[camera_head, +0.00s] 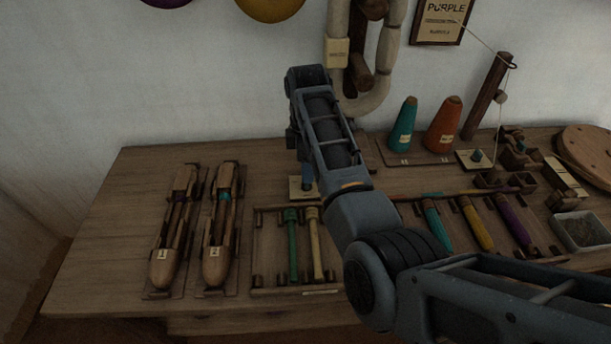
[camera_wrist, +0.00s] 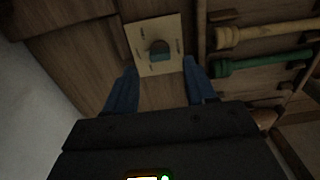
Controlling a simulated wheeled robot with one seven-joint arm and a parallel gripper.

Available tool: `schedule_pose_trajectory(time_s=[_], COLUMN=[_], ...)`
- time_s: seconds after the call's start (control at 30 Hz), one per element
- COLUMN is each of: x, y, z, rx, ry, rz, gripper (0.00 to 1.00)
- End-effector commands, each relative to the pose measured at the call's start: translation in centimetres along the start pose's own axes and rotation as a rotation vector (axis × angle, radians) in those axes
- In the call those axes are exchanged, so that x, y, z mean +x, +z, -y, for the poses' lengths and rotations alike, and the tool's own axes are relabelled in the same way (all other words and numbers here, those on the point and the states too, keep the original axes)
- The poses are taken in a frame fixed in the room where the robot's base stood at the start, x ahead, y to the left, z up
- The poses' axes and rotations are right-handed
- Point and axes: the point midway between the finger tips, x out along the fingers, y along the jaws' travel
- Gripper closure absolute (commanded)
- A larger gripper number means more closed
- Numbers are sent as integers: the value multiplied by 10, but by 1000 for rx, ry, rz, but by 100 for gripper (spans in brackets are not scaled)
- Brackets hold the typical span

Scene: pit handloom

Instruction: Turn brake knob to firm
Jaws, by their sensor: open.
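A pale square plate (camera_wrist: 143,32) with a dark blue-green knob (camera_wrist: 158,48) lies on the table in the wrist view. Small marks around the knob are too small to read. My gripper (camera_wrist: 160,68) is open, with its two blue fingers apart, one toward each side of the knob's plate. Nothing is between the fingers, and the knob lies just beyond their tips in the picture. In the head view my gripper (camera_head: 307,186) points down over the pale plate (camera_head: 295,188), and its knob is hidden there.
A rack with a green bobbin (camera_head: 291,243) and a yellow bobbin (camera_head: 314,243) is close by. Two wooden shuttles (camera_head: 167,235) lie at left. Teal and orange cones (camera_head: 442,126), another plate with a blue knob (camera_head: 476,156), and a metal tray (camera_head: 580,231) are at right.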

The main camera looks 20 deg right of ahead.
Motion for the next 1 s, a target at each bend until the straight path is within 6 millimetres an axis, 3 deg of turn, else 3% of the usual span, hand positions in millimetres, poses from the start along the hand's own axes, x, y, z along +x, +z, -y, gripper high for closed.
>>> schedule_pose_trajectory(time_s=[0.1,0.3,0.67,1.0], x=[20,40,44,44], y=[-1,-1,0,0], z=[1,0,0,0], rx=[-1,-1,0,0], ry=[-1,0,2,2], rz=[0,0,0,0], gripper=[45,45,46,78])
